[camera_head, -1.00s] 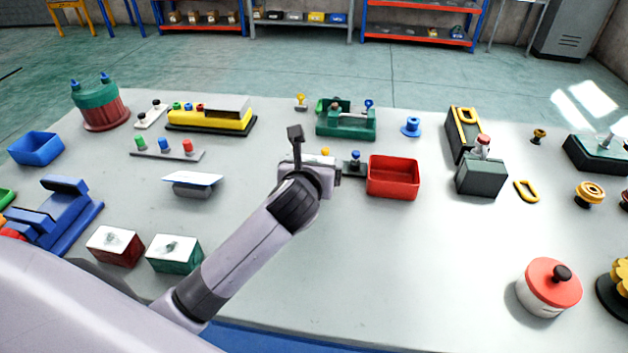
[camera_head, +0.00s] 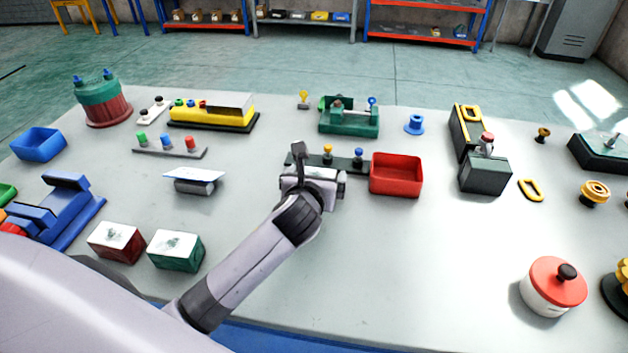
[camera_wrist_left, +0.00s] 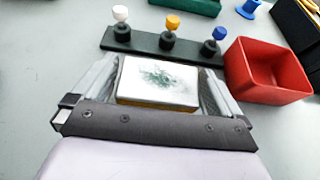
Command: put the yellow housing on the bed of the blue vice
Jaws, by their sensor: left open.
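The yellow housing (camera_wrist_left: 158,82) is a small box with a white, dark-smudged top and a yellow side low down. It stands on the table between the two fingers of my left gripper (camera_wrist_left: 160,72), which is open, with a finger on each side. Whether the fingers touch it is unclear. In the head view my left gripper (camera_head: 312,180) mostly hides the housing. The blue vice (camera_head: 62,212) stands at the left table edge, partly cut off by my own body in front. My right gripper is not in view.
A dark rack with knobs (camera_wrist_left: 145,40) lies just behind the housing. A red bin (camera_head: 396,176) stands close on its right. A white-topped grey part (camera_head: 194,180), a red box (camera_head: 116,243) and a green box (camera_head: 175,251) lie between vice and gripper.

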